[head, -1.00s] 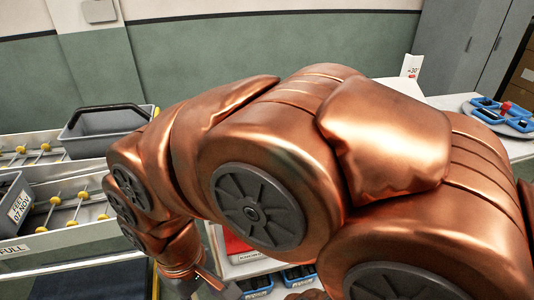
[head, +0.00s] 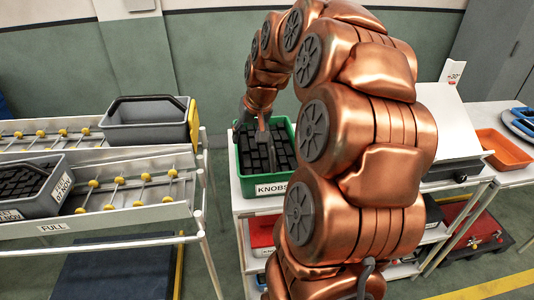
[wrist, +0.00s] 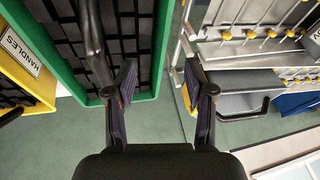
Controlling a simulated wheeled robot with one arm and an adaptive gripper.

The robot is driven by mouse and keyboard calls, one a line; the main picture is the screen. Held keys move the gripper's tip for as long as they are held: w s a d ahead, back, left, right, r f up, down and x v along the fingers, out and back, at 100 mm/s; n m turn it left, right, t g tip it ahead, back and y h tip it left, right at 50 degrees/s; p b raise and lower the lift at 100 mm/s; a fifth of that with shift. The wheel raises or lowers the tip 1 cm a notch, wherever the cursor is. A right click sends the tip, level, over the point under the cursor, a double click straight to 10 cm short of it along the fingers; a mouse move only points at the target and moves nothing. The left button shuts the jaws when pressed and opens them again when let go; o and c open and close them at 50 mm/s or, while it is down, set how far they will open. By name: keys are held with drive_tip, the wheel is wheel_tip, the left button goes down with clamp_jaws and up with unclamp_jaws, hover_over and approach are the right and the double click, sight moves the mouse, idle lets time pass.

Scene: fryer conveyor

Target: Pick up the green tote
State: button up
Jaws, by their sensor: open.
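The green tote (head: 237,178) stands on a white bench left of my arm in the head view. It is filled with dark blocks and has a white label reading KNOBS. In the wrist view the green tote (wrist: 163,45) fills the upper left, with a dark bar-like handle (wrist: 93,35) over its contents. My gripper (wrist: 157,85) is open and empty. In the picture, the tote's right wall runs up between the two fingers, and the handle lies left of them. I cannot tell the depth between fingers and wall.
A yellow bin labelled HANDLES (wrist: 22,65) sits beside the tote in the wrist view. At left, roller racks hold an empty grey tote (head: 150,135) and a filled grey tote (head: 62,195). An orange tray (head: 503,150) lies at right. A gap of floor separates racks and bench.

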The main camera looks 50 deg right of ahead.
drive_tip(key=m+h, duration=0.1)
drive_tip(key=m, duration=0.1)
hover_over(268, 129)
drive_tip(key=s+a, duration=0.1)
drive_tip(key=s, duration=0.2)
drive_tip(key=shift+w+a+r+t, duration=0.2)
drive_tip(key=shift+r+t, duration=0.05)
drive_tip(key=shift+t, duration=0.15)
drive_tip(key=shift+d+p+x, duration=0.2)
drive_tip(key=shift+p+x, duration=0.45)
drive_tip(key=shift+x, duration=0.6)
drive_tip(key=shift+d+p+x, duration=0.15)
drive_tip(key=shift+p+x, duration=0.55)
drive_tip(key=shift+x, duration=0.6)
drive_tip(key=shift+d+p+x, duration=0.2)
drive_tip(key=shift+p+x, duration=0.45)
drive_tip(key=shift+x, duration=0.6)
drive_tip(key=shift+w+r, duration=0.1)
drive_tip(key=shift+w, duration=0.05)
drive_tip(key=shift+c, duration=0.2)
clamp_jaws()
